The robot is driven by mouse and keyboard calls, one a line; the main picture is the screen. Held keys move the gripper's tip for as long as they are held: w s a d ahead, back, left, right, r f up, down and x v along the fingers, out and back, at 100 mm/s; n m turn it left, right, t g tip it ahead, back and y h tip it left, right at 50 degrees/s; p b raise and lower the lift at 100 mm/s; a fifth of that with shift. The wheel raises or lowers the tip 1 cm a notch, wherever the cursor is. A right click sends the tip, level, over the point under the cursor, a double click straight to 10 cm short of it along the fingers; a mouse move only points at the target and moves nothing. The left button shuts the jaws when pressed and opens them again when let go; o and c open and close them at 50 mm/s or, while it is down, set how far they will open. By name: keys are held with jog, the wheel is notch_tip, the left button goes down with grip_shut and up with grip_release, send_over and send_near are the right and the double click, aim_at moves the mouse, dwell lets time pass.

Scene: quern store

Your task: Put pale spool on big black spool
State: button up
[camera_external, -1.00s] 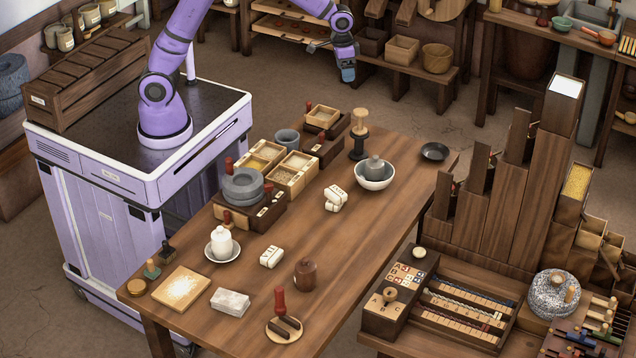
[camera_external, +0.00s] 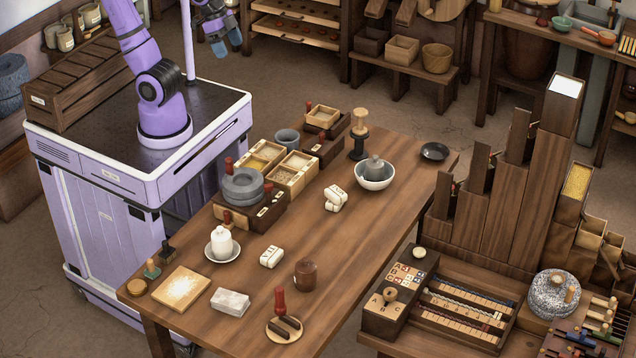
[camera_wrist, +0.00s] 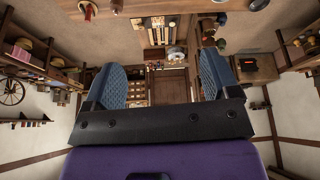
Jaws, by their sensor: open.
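A pale wooden spool (camera_external: 360,120) stands upright on top of the big black spool (camera_external: 358,147), near the far edge of the wooden table (camera_external: 330,235). The two look touching and roughly in line. My gripper (camera_external: 228,46) is well away from them, up to the left at the top of the external view, above the floor behind the table. In the wrist view my gripper (camera_wrist: 161,78) shows its two blue padded fingers wide apart with nothing between them. I cannot make out the spools in the wrist view.
A white bowl (camera_external: 376,182) with a grey object in it stands just right of the black spool. A dark tray (camera_external: 322,148) and a small grey cup (camera_external: 287,139) are to its left. A dark dish (camera_external: 434,152) lies at the table's far right corner.

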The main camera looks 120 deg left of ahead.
jog(key=s+d+f+m, duration=0.1)
jog(key=s+d, duration=0.2)
jog(key=s, duration=0.4)
jog(key=shift+f+t, duration=0.25)
jog(key=shift+t, duration=0.05)
dwell(0.8)
